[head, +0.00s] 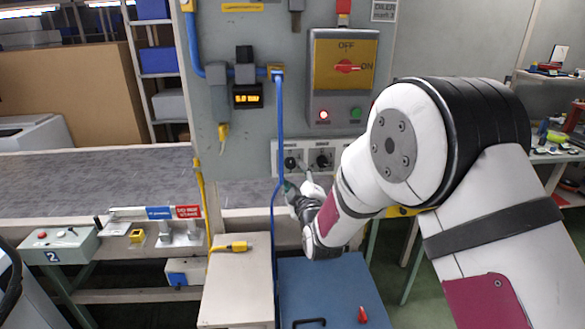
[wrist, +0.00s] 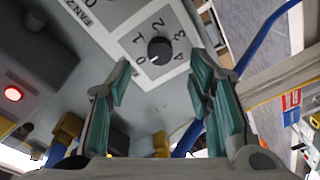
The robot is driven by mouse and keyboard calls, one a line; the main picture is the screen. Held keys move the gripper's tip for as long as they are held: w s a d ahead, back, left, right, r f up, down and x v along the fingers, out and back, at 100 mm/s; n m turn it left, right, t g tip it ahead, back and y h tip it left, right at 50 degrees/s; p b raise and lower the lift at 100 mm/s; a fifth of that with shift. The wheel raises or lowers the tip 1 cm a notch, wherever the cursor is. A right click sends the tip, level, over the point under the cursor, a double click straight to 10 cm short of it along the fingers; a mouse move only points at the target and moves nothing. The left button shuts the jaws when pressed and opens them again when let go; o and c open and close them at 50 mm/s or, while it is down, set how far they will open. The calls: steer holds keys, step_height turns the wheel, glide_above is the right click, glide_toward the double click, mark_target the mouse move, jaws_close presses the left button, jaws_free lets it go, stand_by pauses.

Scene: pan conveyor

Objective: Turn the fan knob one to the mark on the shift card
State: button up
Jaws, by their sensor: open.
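Two black knobs sit on pale plates below the switch box in the head view. The left knob (head: 292,162) appears to be the one in the wrist view (wrist: 160,50). Its dial reads 0 to 4, and its pale mark seems to point near 0. The right knob (head: 322,161) is on the neighbouring plate, where a label like FAN 2 (wrist: 84,10) shows at the wrist view's upper left. My gripper (wrist: 161,75) is open and empty, its teal fingers apart and short of the knob. The head view shows it (head: 300,190) just below the plates. No shift card is clearly readable.
The switch box (head: 343,65) with red and green lamps is above the knobs. A blue hose (head: 278,130) hangs close left of them. A beige cabinet (head: 238,285) and a blue cabinet (head: 335,290) stand below. The conveyor (head: 95,182) extends left.

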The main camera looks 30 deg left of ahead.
mark_target(292, 165)
steer(key=shift+x, duration=3)
jaws_close()
